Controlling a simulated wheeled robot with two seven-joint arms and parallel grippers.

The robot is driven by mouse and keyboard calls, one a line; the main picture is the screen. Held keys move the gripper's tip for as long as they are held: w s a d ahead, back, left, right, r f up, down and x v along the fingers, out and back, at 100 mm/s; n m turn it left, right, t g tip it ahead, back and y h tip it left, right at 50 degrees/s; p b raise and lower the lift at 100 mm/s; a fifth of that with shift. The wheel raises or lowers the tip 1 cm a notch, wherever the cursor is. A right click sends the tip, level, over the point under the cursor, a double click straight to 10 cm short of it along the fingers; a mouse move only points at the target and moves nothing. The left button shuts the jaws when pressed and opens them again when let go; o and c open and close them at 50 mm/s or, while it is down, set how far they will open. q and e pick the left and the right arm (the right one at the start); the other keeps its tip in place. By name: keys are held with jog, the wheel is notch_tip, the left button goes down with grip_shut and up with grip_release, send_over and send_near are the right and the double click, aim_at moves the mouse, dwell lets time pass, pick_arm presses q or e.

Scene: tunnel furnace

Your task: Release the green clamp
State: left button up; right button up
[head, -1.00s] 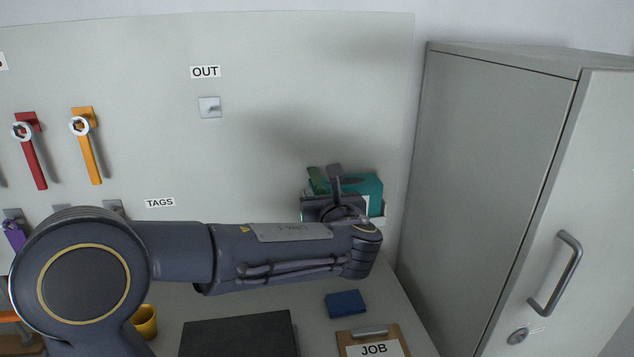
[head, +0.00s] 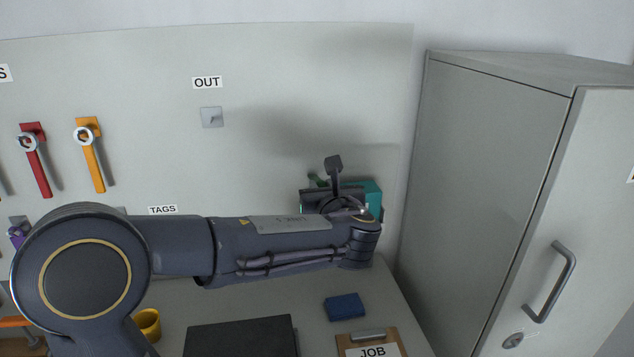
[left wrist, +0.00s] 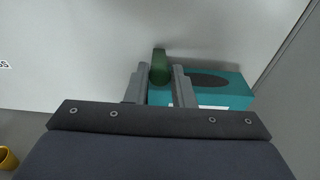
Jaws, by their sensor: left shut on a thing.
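The green clamp (left wrist: 159,68) shows in the left wrist view between the two fingers of my left gripper (left wrist: 160,82), which is shut on it. In the head view only a small green bit of the clamp (head: 318,180) shows behind my left wrist. The rest of it is hidden by my arm. A teal box (left wrist: 218,90) is just behind and right of the fingers in the wrist view. I cannot tell whether the clamp touches it. The right gripper is not in view.
A grey cabinet (head: 495,170) stands at the right. An OUT hook (head: 212,117) and red (head: 37,160) and orange (head: 90,154) clamps are on the wall board. On the bench are a blue block (head: 344,306), a clipboard (head: 371,342), a dark flat case (head: 240,337) and a yellow cup (head: 148,324).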

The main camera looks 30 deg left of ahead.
aim_at(311, 133)
pick_arm(q)
jog(key=shift+w+a+r+p, duration=0.3)
jog(key=shift+w+r+p, duration=0.1)
jog(key=shift+r+p, duration=0.4)
jog(key=shift+w+a+r+p, duration=0.4)
jog(key=shift+r+p, duration=0.25)
jog(key=shift+r, duration=0.3)
jog(key=shift+w+a+r+p, duration=0.25)
jog(key=shift+w+r+p, duration=0.15)
jog(key=shift+r+p, duration=0.4)
jog(key=shift+w+a+r, duration=0.2)
jog(key=shift+w+a, duration=0.05)
jog(key=shift+w, duration=0.1)
jog(key=shift+w+a+r+p, duration=0.6)
jog(key=shift+w+r+p, duration=0.1)
jog(key=shift+w+p, duration=0.1)
jog(key=shift+w+a, duration=0.3)
jog(key=shift+w, duration=0.1)
jog(key=shift+w+a+r+p, duration=0.25)
jog(key=shift+w+a+p, duration=0.1)
jog(key=shift+w, duration=0.1)
jog(key=shift+x, duration=0.9)
jog(key=o, duration=0.6)
jog(key=shift+w+r, duration=0.1)
jog(key=shift+r, duration=0.05)
jog(key=shift+o, duration=0.2)
